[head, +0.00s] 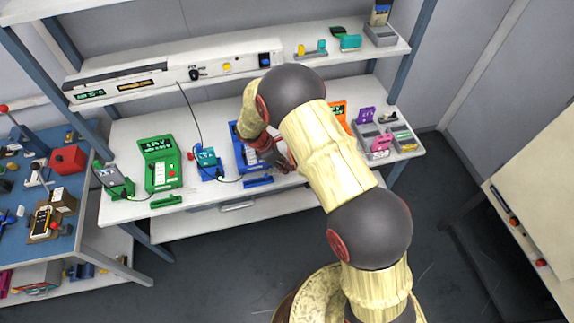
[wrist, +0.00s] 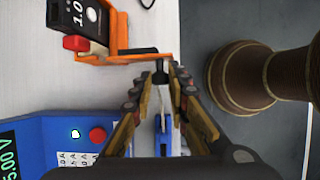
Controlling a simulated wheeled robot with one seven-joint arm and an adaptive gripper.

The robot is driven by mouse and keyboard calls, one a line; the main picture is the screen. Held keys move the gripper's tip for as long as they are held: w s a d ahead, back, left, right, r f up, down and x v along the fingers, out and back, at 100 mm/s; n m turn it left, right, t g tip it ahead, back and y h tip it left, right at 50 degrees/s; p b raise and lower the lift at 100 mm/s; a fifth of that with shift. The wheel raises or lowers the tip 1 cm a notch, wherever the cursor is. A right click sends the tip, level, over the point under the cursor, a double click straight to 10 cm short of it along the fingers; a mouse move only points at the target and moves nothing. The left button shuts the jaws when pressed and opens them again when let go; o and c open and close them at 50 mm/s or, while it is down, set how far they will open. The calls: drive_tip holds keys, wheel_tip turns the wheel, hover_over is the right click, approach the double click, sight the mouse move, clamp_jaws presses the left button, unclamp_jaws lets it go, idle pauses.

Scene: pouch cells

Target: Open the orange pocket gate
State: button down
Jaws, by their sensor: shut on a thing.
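In the wrist view, an orange pocket (wrist: 121,32) stands on the white bench beside a black cell marked 1.0 (wrist: 83,14) with a red end. The orange gate (wrist: 138,59) is a thin strip along the pocket's near side. My gripper (wrist: 160,74) has its fingertips drawn together at the right end of this strip, shut on it; the exact contact is partly hidden by the fingers. In the head view, my gripper (head: 282,158) is low at the bench's front edge, and my arm hides the pocket and gate.
A blue device (wrist: 60,135) with a screen and red button lies at lower left in the wrist view. The white bench (head: 215,208) also holds a green tester (head: 160,165) and grey bins (head: 402,143). The dark floor in front is clear.

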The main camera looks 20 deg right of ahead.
drive_tip(key=c, duration=1.7)
unclamp_jaws()
drive_tip(key=v, duration=1.2)
drive_tip(key=shift+d, duration=0.1)
